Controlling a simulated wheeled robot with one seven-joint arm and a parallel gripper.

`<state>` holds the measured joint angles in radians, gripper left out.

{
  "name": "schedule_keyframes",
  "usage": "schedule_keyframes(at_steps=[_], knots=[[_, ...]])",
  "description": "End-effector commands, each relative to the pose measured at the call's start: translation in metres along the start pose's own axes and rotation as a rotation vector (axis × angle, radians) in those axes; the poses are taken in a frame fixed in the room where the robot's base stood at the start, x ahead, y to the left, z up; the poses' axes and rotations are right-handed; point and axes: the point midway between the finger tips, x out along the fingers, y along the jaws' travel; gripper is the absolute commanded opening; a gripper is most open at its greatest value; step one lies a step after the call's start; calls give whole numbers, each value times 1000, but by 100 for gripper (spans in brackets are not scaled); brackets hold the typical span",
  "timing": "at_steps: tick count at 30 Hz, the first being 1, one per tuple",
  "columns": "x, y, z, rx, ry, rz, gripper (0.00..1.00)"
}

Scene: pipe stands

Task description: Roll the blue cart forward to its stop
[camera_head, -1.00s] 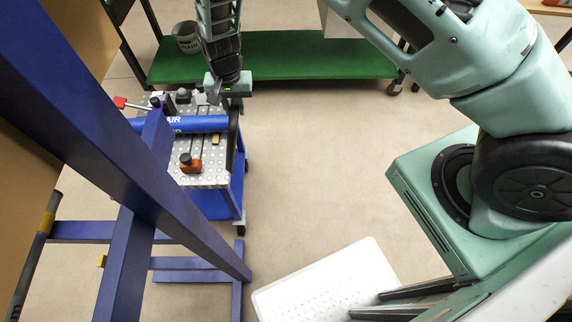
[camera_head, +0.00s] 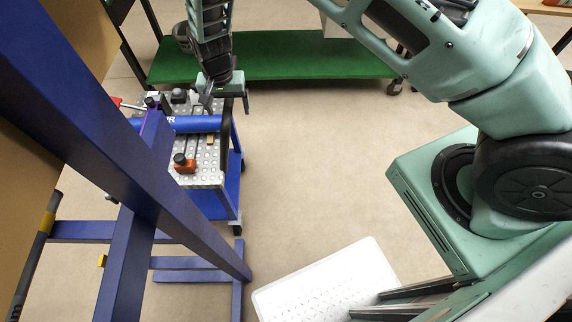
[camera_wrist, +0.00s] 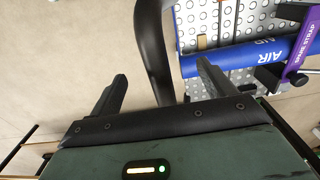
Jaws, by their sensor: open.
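The blue cart (camera_head: 222,201) stands at left centre in the head view, partly hidden behind the blue frame. Its perforated grey top (camera_head: 207,162) carries a blue pipe marked AIR (camera_head: 200,124), which also shows in the wrist view (camera_wrist: 240,57). The cart's black handle bar (camera_wrist: 153,45) rises at its right side. My gripper (camera_head: 227,101) is open at this handle. In the wrist view, the spread fingers of my gripper (camera_wrist: 163,88) lie on either side of the bar, with gaps on both sides. The cart's stop cannot be made out.
A blue frame (camera_head: 175,215) crosses the left foreground. A green low shelf (camera_head: 300,57) stands at the back. A white perforated step (camera_head: 325,283) lies at the front. An orange clamp (camera_head: 184,165) and a purple strap (camera_wrist: 290,63) are on the cart. Floor right of the cart is clear.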

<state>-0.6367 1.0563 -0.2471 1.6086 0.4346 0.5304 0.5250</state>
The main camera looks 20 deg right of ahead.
Motion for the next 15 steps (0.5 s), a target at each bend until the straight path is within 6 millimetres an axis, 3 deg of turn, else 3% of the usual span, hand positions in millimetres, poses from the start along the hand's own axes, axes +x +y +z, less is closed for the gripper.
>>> schedule_keyframes(at_steps=[5,15], knots=[[-2,0,0,0,0,0,82],[-27,0,0,1,-1,1,82]])
